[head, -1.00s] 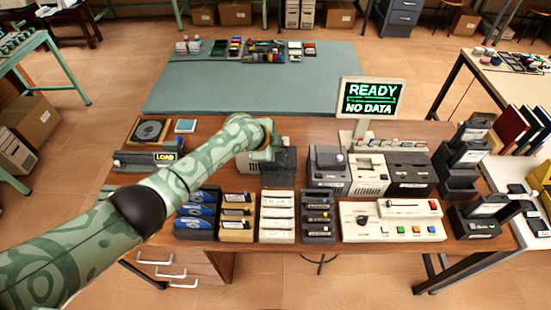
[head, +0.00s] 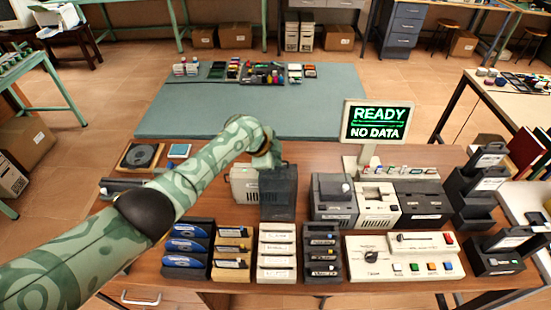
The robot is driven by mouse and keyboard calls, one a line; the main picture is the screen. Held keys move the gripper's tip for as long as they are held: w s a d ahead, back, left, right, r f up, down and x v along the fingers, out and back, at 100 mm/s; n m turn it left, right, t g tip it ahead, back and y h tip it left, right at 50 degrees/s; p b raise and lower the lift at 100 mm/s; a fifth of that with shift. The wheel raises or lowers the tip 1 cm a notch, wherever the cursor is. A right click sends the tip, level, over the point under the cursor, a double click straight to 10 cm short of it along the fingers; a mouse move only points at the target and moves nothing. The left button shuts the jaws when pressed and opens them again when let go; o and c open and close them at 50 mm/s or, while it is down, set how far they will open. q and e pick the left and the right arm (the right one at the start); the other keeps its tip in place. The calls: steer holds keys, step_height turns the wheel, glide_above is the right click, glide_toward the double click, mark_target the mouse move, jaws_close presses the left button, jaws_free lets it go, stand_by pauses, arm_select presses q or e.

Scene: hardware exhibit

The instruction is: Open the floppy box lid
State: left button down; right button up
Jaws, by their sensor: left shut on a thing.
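A box with a dark, smoky see-through lid (head: 279,195) stands on the wooden table just right of a beige vented unit (head: 243,188); I take it to be the floppy box. My left gripper (head: 267,162) reaches in from the left, at the top back of the smoky lid. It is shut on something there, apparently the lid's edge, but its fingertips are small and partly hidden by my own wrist. I cannot tell exactly how far the lid is raised. My right gripper is not in view.
Racks of blue disks (head: 188,245) and cartridges (head: 277,250) stand in front of the box. Dark and beige drives (head: 378,205) stand to its right, with a control panel (head: 405,256) before them. A READY sign (head: 376,122) rises behind.

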arm_select(q)
steer(key=shift+w+r, duration=0.4)
steer(key=shift+r, duration=0.15)
steer(key=c, duration=1.6)
jaws_free()
steer(key=shift+w, duration=0.1)
steer(key=shift+o, duration=0.2)
steer(key=shift+w+f, duration=0.2)
steer(key=shift+f, duration=0.15)
steer(key=shift+s, duration=0.15)
steer(key=shift+r, duration=0.1)
steer(key=p+v, duration=0.6)
steer(key=v, duration=1)
steer(key=shift+s+a, duration=0.15)
steer(key=shift+s, duration=0.1)
